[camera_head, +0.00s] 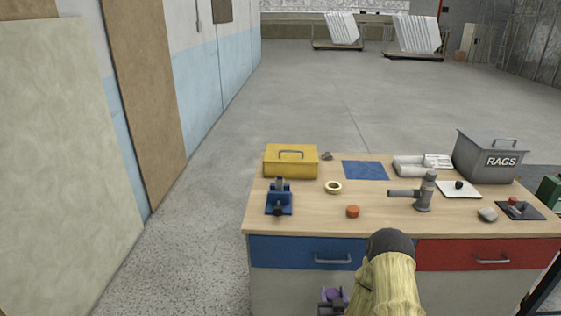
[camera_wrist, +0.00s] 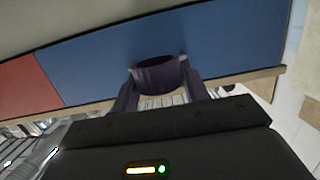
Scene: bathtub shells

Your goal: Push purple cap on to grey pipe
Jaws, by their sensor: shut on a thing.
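The purple cap (camera_wrist: 157,72) is a short round ring-like piece held between the two fingers of my gripper (camera_wrist: 158,88) in the wrist view. In the head view the purple cap (camera_head: 335,294) and my gripper (camera_head: 333,302) show at the bottom edge, low in front of the workbench and below its top; my arm hides part of them. The grey pipe (camera_head: 404,193) sticks out to the left, about level, from an upright grey fitting on the right half of the bench top. The cap is well apart from the pipe.
The wooden workbench (camera_head: 310,222) has a blue drawer (camera_head: 290,252) and a red drawer (camera_head: 450,250). An orange round piece (camera_head: 352,211), a ring (camera_head: 333,187), a blue vise (camera_head: 279,198), a yellow toolbox (camera_head: 290,162) and a grey rags bin (camera_head: 485,158) stand on it.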

